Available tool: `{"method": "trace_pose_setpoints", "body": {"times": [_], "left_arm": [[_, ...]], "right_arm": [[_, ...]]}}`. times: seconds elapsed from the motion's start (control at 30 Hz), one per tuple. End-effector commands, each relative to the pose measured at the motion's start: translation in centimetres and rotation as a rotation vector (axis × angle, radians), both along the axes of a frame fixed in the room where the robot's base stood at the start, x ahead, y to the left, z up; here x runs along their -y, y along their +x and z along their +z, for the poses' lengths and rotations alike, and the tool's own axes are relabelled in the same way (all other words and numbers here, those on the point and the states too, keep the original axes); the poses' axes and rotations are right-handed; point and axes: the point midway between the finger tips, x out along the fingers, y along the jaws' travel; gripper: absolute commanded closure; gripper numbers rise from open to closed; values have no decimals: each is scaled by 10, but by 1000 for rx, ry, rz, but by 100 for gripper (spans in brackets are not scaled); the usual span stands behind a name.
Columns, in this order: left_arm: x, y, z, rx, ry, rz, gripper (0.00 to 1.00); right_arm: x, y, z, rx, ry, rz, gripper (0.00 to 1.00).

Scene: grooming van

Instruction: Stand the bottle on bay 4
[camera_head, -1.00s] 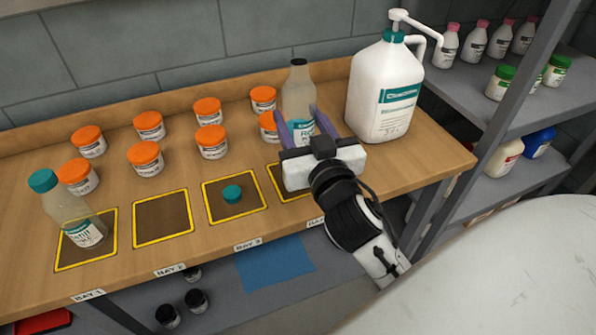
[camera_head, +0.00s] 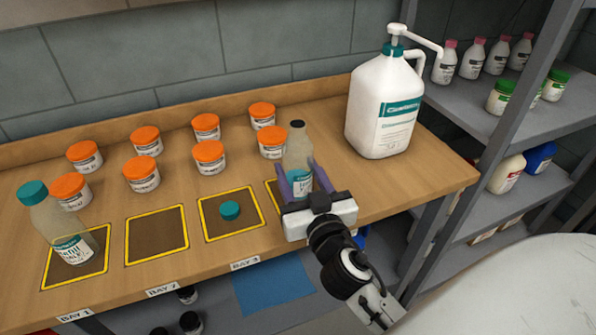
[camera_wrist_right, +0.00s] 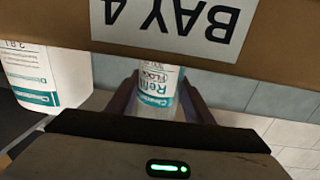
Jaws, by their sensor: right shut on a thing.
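My right gripper (camera_head: 303,180) is shut on a clear bottle (camera_head: 298,145) with a dark top and a teal-and-white label. The bottle is upright over bay 4 (camera_head: 272,191), a yellow-edged dark square mostly hidden by the bottle and gripper. The bottle's base is hidden, so I cannot tell whether it touches the bay. In the right wrist view the bottle (camera_wrist_right: 158,95) shows between the fingers, beside the upside-down BAY 4 label (camera_wrist_right: 180,22). My left gripper is not in view.
A teal cap (camera_head: 230,210) lies on bay 3. A teal-capped bottle (camera_head: 60,225) stands on bay 1; bay 2 (camera_head: 157,236) is empty. Several orange-lidded jars (camera_head: 208,158) stand behind the bays. A large white pump jug (camera_head: 385,105) stands to the right. Grey shelves (camera_head: 480,118) are further right.

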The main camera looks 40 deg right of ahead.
Motion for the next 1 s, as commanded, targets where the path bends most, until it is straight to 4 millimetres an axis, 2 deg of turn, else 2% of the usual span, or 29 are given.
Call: {"method": "trace_pose_setpoints", "body": {"times": [0.1, 0.13, 0.2, 0.23, 0.6, 0.73, 1.0], "left_arm": [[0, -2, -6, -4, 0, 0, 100], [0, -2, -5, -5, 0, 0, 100], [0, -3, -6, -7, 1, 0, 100], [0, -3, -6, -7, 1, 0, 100], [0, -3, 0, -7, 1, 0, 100], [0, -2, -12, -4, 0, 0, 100], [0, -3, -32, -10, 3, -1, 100]], "right_arm": [[0, 0, -5, 2, 2, 0, 79], [0, 0, -3, 1, 2, 0, 48], [0, 0, -3, 0, 1, 0, 36], [0, 0, -3, 0, 1, 0, 34], [0, -1, 3, 0, -1, 0, 34], [-7, -21, -4, -2, 4, 0, 34], [-20, -62, -3, 0, 3, 0, 34]]}}
